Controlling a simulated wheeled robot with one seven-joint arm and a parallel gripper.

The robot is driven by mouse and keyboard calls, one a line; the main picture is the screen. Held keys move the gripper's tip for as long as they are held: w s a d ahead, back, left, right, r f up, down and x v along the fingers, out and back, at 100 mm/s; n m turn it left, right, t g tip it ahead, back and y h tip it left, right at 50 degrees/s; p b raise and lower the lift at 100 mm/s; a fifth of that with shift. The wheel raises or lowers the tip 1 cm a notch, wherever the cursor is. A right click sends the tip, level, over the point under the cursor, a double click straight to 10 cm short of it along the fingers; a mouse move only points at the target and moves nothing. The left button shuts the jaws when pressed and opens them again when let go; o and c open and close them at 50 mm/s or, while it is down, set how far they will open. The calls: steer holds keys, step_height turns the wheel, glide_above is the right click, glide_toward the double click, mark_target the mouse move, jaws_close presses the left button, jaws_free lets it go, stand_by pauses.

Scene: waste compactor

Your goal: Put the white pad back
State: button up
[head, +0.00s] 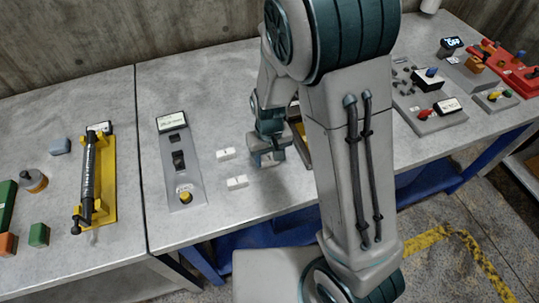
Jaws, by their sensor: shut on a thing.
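My gripper (268,158) is low over the middle grey table, fingers pointing down. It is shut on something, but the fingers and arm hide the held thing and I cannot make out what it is. Two small white blocks lie on the table left of my gripper: one white block (226,153) farther back and another white block (237,182) nearer the front. Both are apart from the fingers. I cannot tell whether either is the white pad. A dark-edged tray or frame (303,142) shows partly behind my gripper, mostly hidden by my arm.
A grey switch panel (180,165) stands left of the white blocks. A yellow-based black cylinder fixture (97,180) is farther left, with small coloured blocks. More panels (428,92) and a red fixture (510,70) are at the right. The front table strip near the white blocks is clear.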

mark_target(269, 158)
steer(key=shift+f, duration=0.1)
steer(key=shift+f, duration=0.15)
steer(key=o, duration=1.1)
steer(key=shift+c, duration=0.2)
steer(key=shift+r, duration=0.2)
step_height(269, 158, up, 12)
steer(key=s+d+r+m+t, duration=0.3)
steer(key=s+d+r, duration=0.5)
steer(key=s+d, duration=0.4)
steer(key=shift+s+r, duration=0.2)
steer(key=shift+s, duration=0.25)
